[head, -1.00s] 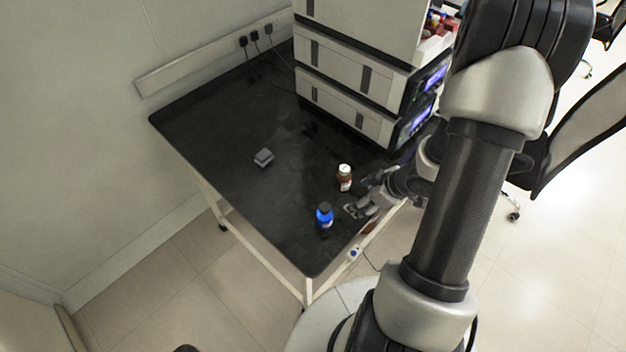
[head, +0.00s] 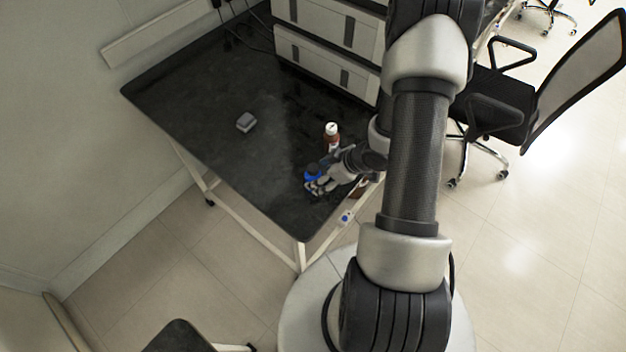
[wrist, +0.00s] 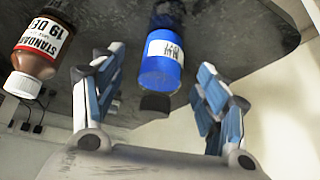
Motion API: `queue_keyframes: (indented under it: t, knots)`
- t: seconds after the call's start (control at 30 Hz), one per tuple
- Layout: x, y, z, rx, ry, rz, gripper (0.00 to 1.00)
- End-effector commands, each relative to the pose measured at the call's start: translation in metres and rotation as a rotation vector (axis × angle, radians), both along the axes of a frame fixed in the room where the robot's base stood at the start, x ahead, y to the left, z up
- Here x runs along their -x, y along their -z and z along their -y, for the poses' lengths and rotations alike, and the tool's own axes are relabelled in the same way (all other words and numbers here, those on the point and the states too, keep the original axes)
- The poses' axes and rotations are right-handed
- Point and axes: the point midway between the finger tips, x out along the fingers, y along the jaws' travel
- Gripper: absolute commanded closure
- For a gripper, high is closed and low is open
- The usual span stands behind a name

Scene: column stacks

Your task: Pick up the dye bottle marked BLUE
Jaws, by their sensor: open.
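A blue bottle (head: 312,173) stands near the front corner of the black table (head: 215,165), partly hidden by my gripper (head: 319,183). In the wrist view the blue bottle (wrist: 165,70) appears between my two open fingers, with a gap visible on each side. Its white label has dark marks too unclear to read. A brown bottle (head: 331,131) with a white cap stands just behind it. In the wrist view the brown bottle (wrist: 42,45) is at the left, outside the fingers; part of its label reads STANDARD.
A small grey block (head: 246,122) lies on the table farther left. Stacked white instrument units (head: 325,60) stand at the table's back. A black office chair (head: 510,110) stands to the right, and a dark seat (head: 180,338) is at the bottom.

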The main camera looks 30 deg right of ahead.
Motion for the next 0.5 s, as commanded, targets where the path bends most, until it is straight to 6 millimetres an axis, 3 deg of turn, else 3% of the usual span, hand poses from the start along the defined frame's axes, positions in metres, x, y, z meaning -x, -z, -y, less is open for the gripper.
queue_keyframes:
  t: [0.33,0.5]
  knots:
    - [-0.022,0.038,-0.017,0.0,-0.003,-0.001,0.33]
    - [-0.025,0.04,-0.017,0.001,0.001,0.0,0.33]
